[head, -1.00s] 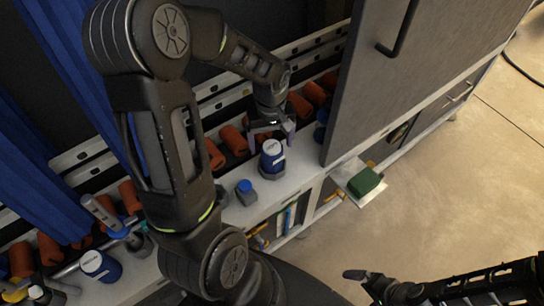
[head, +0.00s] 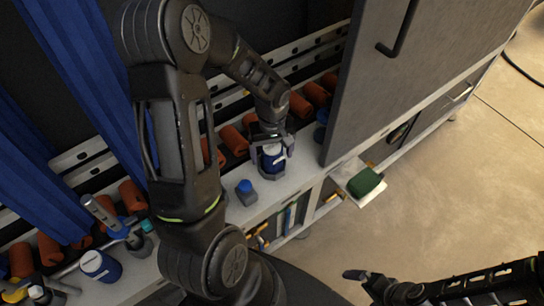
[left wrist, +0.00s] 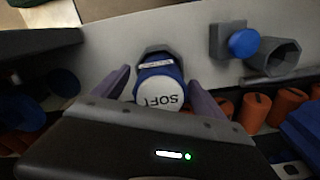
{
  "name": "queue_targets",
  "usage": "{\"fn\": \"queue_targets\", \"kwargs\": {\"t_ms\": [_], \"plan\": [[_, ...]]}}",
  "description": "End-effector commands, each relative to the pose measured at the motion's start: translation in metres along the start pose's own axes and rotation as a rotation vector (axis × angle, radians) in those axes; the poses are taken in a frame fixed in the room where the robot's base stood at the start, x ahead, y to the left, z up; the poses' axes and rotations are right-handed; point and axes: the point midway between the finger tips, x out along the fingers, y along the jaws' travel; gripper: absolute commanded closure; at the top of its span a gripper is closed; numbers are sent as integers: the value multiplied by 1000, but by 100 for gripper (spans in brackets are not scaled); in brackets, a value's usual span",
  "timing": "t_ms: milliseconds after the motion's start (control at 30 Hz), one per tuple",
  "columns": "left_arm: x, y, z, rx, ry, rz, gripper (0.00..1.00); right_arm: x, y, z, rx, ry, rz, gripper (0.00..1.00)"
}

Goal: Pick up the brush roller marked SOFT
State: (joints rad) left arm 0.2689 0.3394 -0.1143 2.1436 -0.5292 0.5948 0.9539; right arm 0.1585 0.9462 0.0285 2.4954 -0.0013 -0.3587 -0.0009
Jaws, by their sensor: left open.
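The SOFT brush roller (left wrist: 160,88) is blue with a white end cap reading SOFT. It stands upright in a grey hexagonal holder on the white ledge; in the head view the roller (head: 273,158) shows partly under my left gripper. My left gripper (head: 272,143) is open above it. In the left wrist view the two fingers of the left gripper (left wrist: 160,92) lie on either side of the roller, with a gap at each side. My right gripper (head: 368,276) is at the lower right, away from the ledge; its jaw state is unclear.
A grey holder with a blue knob (head: 246,188) stands beside the roller. Another blue roller (head: 100,265) is at the lower left. Orange rolls (head: 235,140) line the back of the ledge. A tall grey door (head: 385,85) stands to the right. A green block (head: 363,182) lies on a low shelf.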

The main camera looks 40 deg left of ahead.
Motion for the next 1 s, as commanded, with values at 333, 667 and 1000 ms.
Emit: {"fn": "queue_targets", "kwargs": {"t_ms": [333, 667, 1000], "plan": [[0, 0, 0, 0, 0, 0, 41, 0, 0, 0, 0, 0, 0, 0], [0, 0, 0, 0, 0, 0, 68, 0, 0, 0, 0, 0, 0, 0], [0, 0, 0, 0, 0, 0, 92, 0, 0, 0, 0, 0, 0, 0]]}}
